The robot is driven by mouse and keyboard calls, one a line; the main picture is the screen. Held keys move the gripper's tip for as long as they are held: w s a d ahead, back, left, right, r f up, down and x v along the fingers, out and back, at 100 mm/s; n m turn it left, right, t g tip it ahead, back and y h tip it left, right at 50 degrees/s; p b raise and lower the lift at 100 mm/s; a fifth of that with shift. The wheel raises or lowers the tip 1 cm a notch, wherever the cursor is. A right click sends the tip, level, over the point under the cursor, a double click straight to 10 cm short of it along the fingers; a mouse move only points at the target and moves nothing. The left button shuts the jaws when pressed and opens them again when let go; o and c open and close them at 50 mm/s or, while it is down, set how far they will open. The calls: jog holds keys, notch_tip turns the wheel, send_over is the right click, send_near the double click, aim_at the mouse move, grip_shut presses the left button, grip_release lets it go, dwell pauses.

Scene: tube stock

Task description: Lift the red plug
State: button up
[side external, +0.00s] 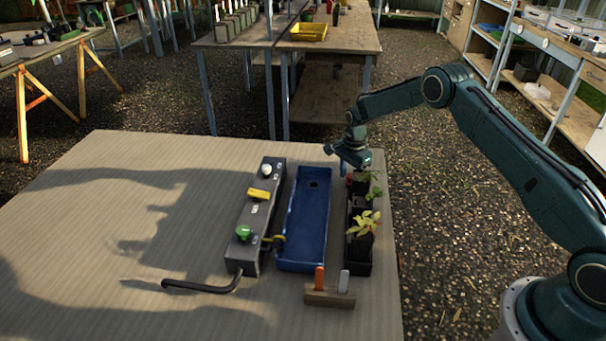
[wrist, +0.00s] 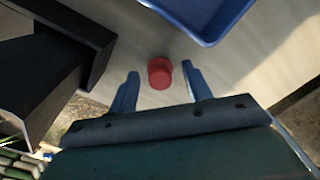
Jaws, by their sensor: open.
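The red plug (wrist: 160,74) is a small red cylinder on the table, between and just beyond my fingertips in the wrist view. In the side view, a bit of the red plug (side external: 349,178) shows just below my gripper, beside the plant tray. My gripper (wrist: 158,84) is open and empty, with one blue finger on each side of the plug. In the side view my gripper (side external: 348,166) points down over the far end of the plant tray. I cannot tell the exact height of the fingers above the plug.
A black tray (side external: 358,268) with potted seedlings stands right of the blue tray (side external: 305,220). Left of that is a grey box (side external: 248,220) with green, yellow and white fittings. A wooden block (side external: 328,297) holds orange and grey handles. The table's left side is clear.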

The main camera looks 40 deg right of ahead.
aim_at(350, 175)
jog(key=shift+f, duration=0.45)
jog(key=c, duration=0.9)
jog(key=shift+c, duration=0.2)
notch_tip(350, 175, up, 20)
dwell(0.3)
dwell(0.5)
